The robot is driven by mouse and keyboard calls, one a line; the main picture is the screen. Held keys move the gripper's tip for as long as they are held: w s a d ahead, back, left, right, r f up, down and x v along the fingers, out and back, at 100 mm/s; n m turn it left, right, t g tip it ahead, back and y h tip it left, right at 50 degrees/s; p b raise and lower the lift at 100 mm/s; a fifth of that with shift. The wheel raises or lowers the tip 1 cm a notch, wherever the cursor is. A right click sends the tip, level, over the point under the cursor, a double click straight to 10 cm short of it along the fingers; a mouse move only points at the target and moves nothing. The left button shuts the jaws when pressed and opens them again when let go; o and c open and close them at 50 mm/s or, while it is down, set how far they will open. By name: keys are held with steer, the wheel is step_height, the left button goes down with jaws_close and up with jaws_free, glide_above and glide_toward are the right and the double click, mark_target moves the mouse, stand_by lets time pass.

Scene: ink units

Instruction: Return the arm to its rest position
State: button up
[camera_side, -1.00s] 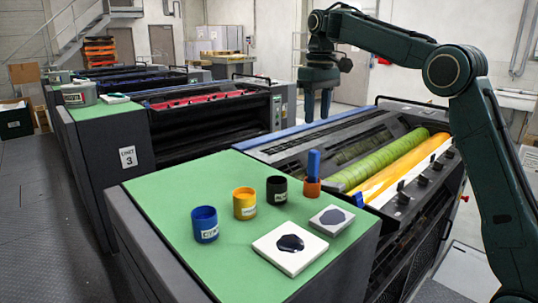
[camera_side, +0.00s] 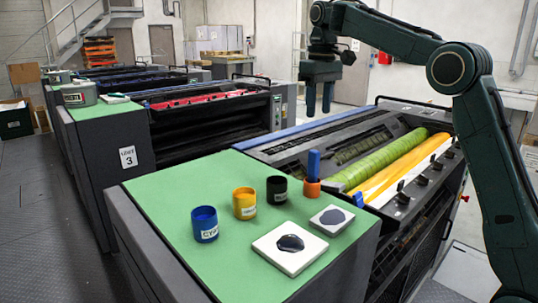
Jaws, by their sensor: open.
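My gripper (camera_side: 319,98) hangs in the air above the far part of the near press, its two dark fingers pointing down. The fingers are apart with nothing between them. It is clear of the press and of the green top. My dark green arm reaches in from the right side, its forearm running up and to the left toward the gripper.
On the green top (camera_side: 215,180) stand a blue cup (camera_side: 205,222), a yellow cup (camera_side: 245,203), a black cup (camera_side: 277,189) and an orange holder (camera_side: 312,188) with a blue stick (camera_side: 314,163). Two white slabs (camera_side: 284,262) (camera_side: 332,218) bear dark patches. Green and yellow rollers (camera_side: 380,162) lie right.

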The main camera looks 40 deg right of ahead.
steer(key=s+a+r+t, duration=0.2)
steer(key=s+a, duration=0.2)
steer(key=s, duration=0.4)
steer(key=s+a+f+t, duration=0.1)
steer(key=s+a+f, duration=0.1)
steer(key=s+f, duration=0.2)
steer(key=s+a+f+t, duration=0.1)
steer(key=s+f, duration=0.4)
steer(key=s, duration=0.6)
steer(key=s+a+f+t, duration=0.1)
steer(key=s+f, duration=0.3)
steer(key=s, duration=0.4)
steer(key=shift+a+f, duration=0.25)
steer(key=shift+a, duration=0.55)
